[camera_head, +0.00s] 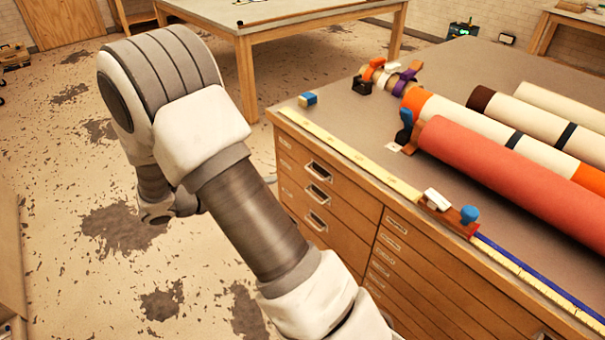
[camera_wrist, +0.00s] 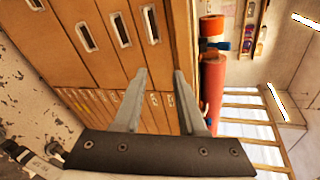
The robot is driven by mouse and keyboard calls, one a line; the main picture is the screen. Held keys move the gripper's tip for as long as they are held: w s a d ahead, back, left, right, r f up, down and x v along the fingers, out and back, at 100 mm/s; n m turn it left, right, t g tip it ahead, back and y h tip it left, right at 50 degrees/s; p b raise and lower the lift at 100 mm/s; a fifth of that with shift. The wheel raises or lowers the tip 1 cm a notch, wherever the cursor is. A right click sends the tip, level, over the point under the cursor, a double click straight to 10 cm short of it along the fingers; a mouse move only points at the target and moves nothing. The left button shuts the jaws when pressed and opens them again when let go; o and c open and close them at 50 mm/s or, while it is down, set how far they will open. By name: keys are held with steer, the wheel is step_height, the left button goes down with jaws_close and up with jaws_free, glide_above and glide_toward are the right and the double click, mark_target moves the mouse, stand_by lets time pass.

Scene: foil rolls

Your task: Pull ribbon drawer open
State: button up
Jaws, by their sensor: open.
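A wooden drawer cabinet (camera_head: 345,235) stands at the right in the head view. Its left column has wide drawers with metal pull handles: an upper (camera_head: 318,171), a middle (camera_head: 318,195) and a lower one (camera_head: 316,221). The drawers look shut. I cannot read which one is the ribbon drawer. In the wrist view, handles show at the top left (camera_wrist: 86,36), top centre (camera_wrist: 121,28) and top right (camera_wrist: 150,24). My gripper (camera_wrist: 160,72) is open and empty, its fingers pointing toward the drawer fronts, apart from the handles. In the head view my arm hides its fingers.
Foil rolls, including a red one (camera_head: 510,180), lie on the grey cabinet top. A yellow measuring strip (camera_head: 345,150) runs along its front edge, with a small blue block (camera_head: 307,99) near the corner. Narrow drawers (camera_head: 400,275) fill the right column. Another table (camera_head: 275,20) stands behind.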

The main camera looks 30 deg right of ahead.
step_height(320, 180, down, 4)
steer(key=w+n+t+h, duration=0.1)
steer(key=w+n+t, duration=0.1)
steer(key=n, duration=0.2)
steer(key=b+x, duration=0.3)
steer(key=x, duration=1.3)
steer(key=shift+w+d, duration=0.2)
steer(key=shift+d, duration=0.05)
jaws_close()
stand_by(0.5)
